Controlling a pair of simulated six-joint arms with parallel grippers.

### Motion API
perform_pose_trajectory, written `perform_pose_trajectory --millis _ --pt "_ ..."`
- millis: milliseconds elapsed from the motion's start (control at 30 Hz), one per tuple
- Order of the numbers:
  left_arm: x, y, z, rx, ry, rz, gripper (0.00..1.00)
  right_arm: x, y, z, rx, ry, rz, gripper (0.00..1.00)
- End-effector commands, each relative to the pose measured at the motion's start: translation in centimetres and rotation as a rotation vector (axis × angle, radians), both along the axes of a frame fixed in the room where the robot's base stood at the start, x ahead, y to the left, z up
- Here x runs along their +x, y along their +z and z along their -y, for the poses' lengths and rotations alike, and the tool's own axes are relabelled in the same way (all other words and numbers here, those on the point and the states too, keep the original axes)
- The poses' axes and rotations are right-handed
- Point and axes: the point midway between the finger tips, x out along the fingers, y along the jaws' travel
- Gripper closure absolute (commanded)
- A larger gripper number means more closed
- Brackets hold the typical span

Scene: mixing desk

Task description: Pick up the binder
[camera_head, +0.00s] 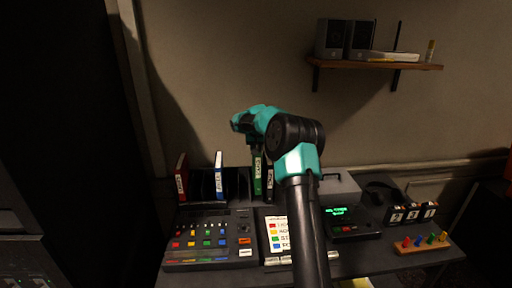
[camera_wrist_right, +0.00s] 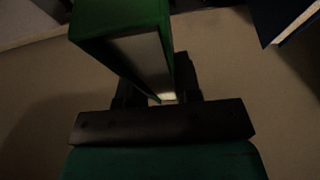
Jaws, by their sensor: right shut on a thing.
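My right gripper (camera_head: 257,147) reaches down from above onto the green binder (camera_head: 257,175) in the head view, its fingertips mostly hidden. In the right wrist view the green binder (camera_wrist_right: 122,28) stands between the two dark fingers of my right gripper (camera_wrist_right: 160,88), which is shut on it. The binder looks upright, in line with the others on the desk; I cannot tell whether its bottom touches the desk. A red binder (camera_head: 182,178) and a blue binder (camera_head: 219,176) stand to its left. A black binder (camera_head: 269,182) stands close on its right. My left gripper is not in view.
A mixing console (camera_head: 210,240) lies in front of the binders. A card with coloured squares (camera_head: 277,234) is beside it. A grey box (camera_head: 340,187), headphones (camera_head: 385,192) and a peg board (camera_head: 423,243) are to the right. A wall shelf (camera_head: 375,64) holds speakers.

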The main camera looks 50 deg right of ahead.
Motion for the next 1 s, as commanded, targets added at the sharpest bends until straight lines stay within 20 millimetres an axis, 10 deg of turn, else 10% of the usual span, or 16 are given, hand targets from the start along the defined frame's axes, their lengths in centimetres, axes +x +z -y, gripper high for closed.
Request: perform_pose_trajectory --millis 1000 --pt "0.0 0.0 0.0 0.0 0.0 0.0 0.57 -11.3 0.0 -10.2 0.0 -0.001 0.002 1.0"
